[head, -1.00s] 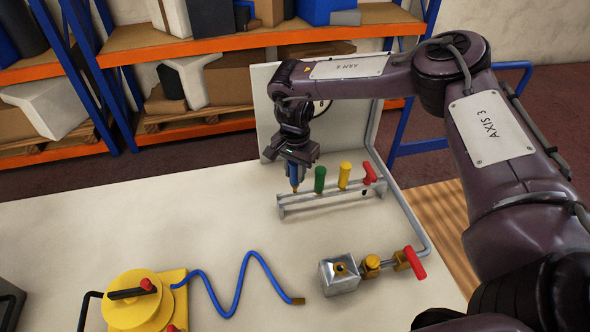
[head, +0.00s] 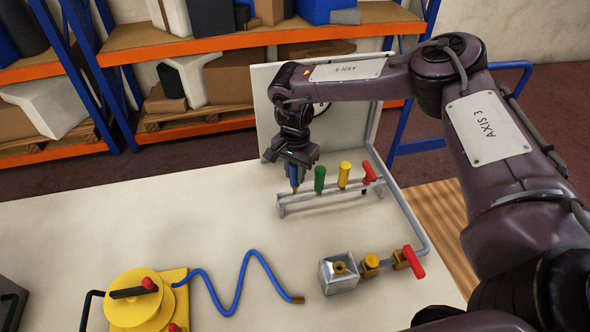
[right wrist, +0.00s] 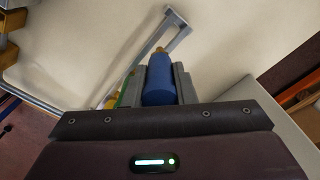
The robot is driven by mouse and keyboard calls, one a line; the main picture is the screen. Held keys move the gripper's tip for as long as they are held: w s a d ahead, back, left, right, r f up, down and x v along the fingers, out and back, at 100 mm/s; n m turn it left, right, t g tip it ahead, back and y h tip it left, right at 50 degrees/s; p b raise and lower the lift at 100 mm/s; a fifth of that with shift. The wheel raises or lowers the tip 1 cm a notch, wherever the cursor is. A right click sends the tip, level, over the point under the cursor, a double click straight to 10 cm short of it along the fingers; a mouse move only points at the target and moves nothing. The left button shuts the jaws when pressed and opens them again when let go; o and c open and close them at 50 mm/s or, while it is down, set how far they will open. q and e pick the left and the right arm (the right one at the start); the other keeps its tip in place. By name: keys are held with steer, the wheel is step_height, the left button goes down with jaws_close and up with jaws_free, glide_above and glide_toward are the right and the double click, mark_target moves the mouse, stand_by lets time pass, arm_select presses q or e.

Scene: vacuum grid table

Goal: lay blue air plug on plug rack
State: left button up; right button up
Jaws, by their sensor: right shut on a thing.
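My right gripper (head: 295,176) is shut on the blue air plug (head: 294,184) at the left end of the plug rack (head: 325,202). The plug hangs upright with its brass tip down at the rack; I cannot tell whether it touches the rail. The right wrist view shows the blue plug (right wrist: 159,79) between the two fingers (right wrist: 159,85), its brass tip close to the rack's end (right wrist: 176,37). A green plug (head: 319,178) and a yellow plug (head: 344,174) stand in the rack to the right. My left gripper is not in view.
A metal block (head: 339,273) with brass fittings and a red handle (head: 414,262) stands in front. A blue hose (head: 238,290) runs from a yellow reel (head: 140,302). An upright panel (head: 345,133) stands behind the rack.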

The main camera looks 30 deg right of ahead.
mark_target(295, 181)
steer(key=shift+f+b, duration=1)
steer(key=shift+f, duration=0.95)
steer(key=o, duration=1.1)
steer(key=shift+c, duration=0.2)
steer(key=shift+w+r, duration=0.1)
steer(key=shift+r, duration=0.35)
step_height(295, 181, up, 7)
steer(key=shift+f+b, duration=0.1)
steer(key=shift+b, duration=1)
